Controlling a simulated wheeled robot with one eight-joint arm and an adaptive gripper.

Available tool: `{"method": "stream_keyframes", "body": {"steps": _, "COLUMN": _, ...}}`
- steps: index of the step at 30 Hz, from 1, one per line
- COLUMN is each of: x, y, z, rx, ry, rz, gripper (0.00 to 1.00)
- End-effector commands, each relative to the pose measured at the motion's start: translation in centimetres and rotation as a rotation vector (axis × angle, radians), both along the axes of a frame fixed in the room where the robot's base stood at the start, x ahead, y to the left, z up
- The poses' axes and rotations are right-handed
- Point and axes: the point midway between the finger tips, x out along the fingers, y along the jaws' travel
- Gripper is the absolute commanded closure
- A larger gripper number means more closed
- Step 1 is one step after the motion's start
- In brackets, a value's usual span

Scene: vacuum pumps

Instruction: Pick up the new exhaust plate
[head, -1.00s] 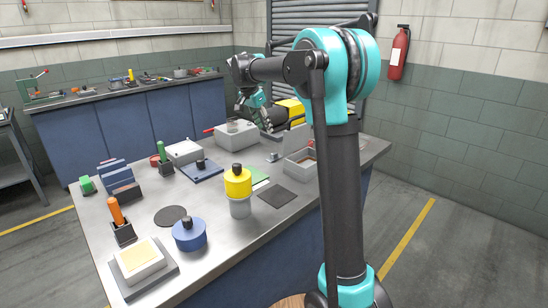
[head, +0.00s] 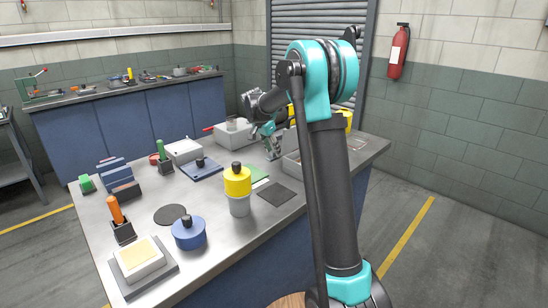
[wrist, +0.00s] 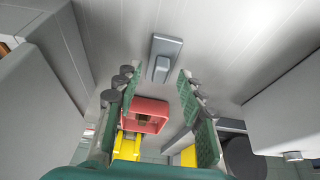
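A small grey plate with a raised oblong block (wrist: 163,62), which looks like the exhaust plate, lies on the metal bench top just beyond my fingertips in the wrist view. I cannot tell from its looks whether it is the new one. My gripper (wrist: 160,88) is open, its two green finger pads apart and nothing between them. The plate lines up with the gap between the fingers. In the head view my gripper (head: 272,150) points down over the bench, and it hides the plate there.
A red square part (wrist: 146,115) and yellow parts show beyond the fingers. Grey box walls stand at left (wrist: 45,125) and right (wrist: 290,105).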

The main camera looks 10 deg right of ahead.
Motion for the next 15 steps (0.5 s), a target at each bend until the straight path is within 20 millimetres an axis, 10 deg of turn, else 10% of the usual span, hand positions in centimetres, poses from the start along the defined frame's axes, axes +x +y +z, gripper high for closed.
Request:
{"method": "stream_keyframes", "body": {"steps": 10, "x": 0.14, "y": -0.26, "z": -0.72, "rx": 0.000, "ry": 0.000, "rz": 0.000, "gripper": 0.62}}
{"method": "stream_keyframes", "body": {"steps": 15, "x": 0.14, "y": -0.24, "z": -0.71, "rx": 0.000, "ry": 0.000, "rz": 0.000, "gripper": 0.83}}
